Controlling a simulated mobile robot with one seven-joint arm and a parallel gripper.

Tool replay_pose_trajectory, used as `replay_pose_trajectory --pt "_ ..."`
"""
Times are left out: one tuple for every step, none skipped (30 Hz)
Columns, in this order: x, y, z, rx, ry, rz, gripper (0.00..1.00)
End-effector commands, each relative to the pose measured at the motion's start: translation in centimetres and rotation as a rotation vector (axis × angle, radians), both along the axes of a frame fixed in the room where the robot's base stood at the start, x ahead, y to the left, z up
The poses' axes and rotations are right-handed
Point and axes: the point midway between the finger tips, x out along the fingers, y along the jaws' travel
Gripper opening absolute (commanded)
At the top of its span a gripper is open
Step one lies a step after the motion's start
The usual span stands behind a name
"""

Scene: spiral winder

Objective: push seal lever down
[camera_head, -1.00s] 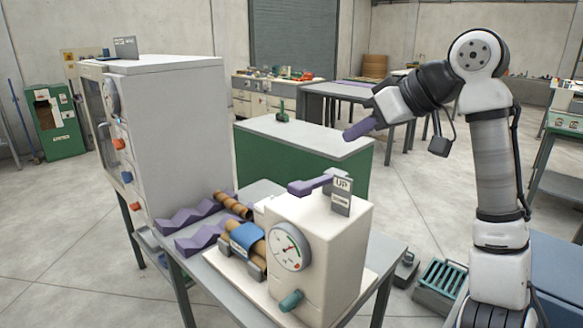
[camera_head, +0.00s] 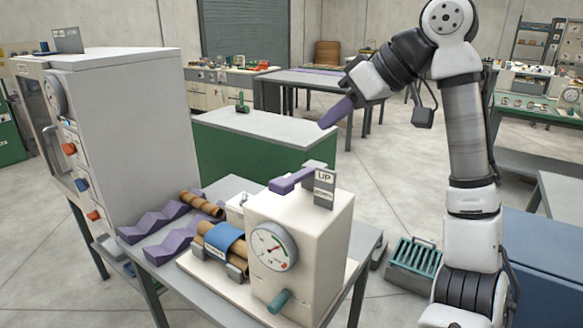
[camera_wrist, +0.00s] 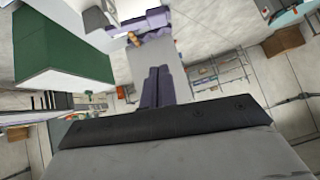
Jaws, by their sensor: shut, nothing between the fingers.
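The seal lever (camera_head: 294,181) is a purple bar on top of a cream machine box (camera_head: 318,243). It lies slightly raised along the top, beside a grey sign (camera_head: 325,188) that reads "UP". My gripper (camera_head: 326,125) has purple fingers and is shut and empty. It hangs in the air above and behind the lever in the head view, apart from it. In the wrist view the closed fingers (camera_wrist: 158,84) point away from the camera, with nothing held. The lever is not clearly identifiable in the wrist view.
The cream box has a dial gauge (camera_head: 274,246) and a teal knob (camera_head: 279,301). Brown rolls in a blue band (camera_head: 224,240) and purple zigzag racks (camera_head: 150,222) lie to its left. A tall grey cabinet (camera_head: 140,130) stands left. A green workbench (camera_head: 255,150) is behind.

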Motion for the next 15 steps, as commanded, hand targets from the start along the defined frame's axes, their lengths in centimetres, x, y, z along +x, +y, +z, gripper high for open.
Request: replay_pose_trajectory --pt "0.1 0.1 -0.1 0.0 0.001 0.001 0.0" --pt "0.1 0.2 -0.2 0.001 0.0 0.002 0.0" --pt "0.2 0.4 -0.4 0.001 0.001 0.003 0.0" --pt "0.3 0.6 -0.6 0.001 0.001 0.004 0.0" --pt "0.4 0.9 -0.8 0.001 0.001 0.004 0.0" --pt "0.7 1.2 -1.2 0.002 0.001 0.004 0.0" --pt "0.8 1.6 -1.6 0.002 0.002 0.006 0.0" --pt "1.0 1.9 -1.9 0.002 0.002 0.006 0.0" --pt "1.3 2.4 -2.5 0.003 0.002 0.005 0.0" --pt "1.5 2.8 -2.9 0.003 0.002 0.006 0.0" --pt "1.7 3.2 -3.3 0.003 0.002 0.006 0.0" --pt "2.0 3.7 -3.9 0.003 0.002 0.005 0.0" --pt "2.2 4.2 -4.3 0.003 0.002 0.005 0.0" --pt "2.4 4.6 -4.8 0.003 0.002 0.005 0.0" --pt "2.7 5.1 -5.4 0.002 0.002 0.004 0.0"
